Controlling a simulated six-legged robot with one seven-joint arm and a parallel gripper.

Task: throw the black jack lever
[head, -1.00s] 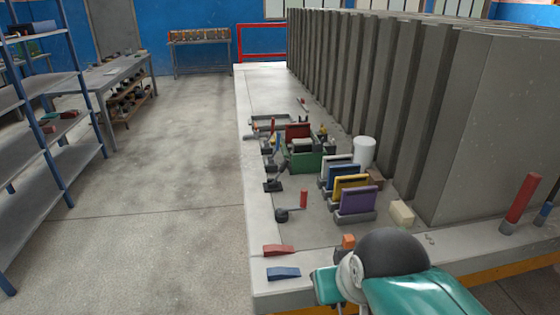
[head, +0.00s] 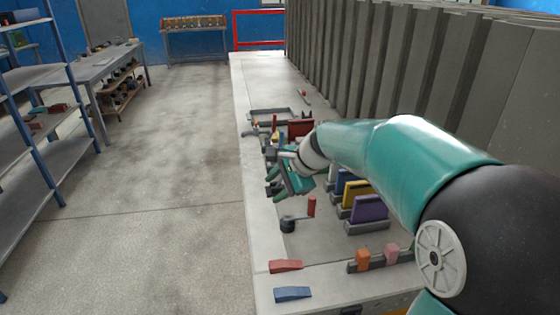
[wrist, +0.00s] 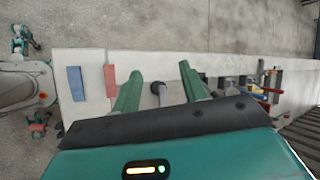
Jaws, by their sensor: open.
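My gripper (head: 272,181) is open and empty in the head view, above the left side of the bench, near the row of levers. A black lever in that row is hidden behind my gripper and arm. I cannot tell which lever these belong to.
A red wedge (head: 285,266) and a blue wedge (head: 292,294) lie at the near left bench edge. Purple (head: 369,208) and yellow upright plates stand to the right. Tall grey panels line the right.

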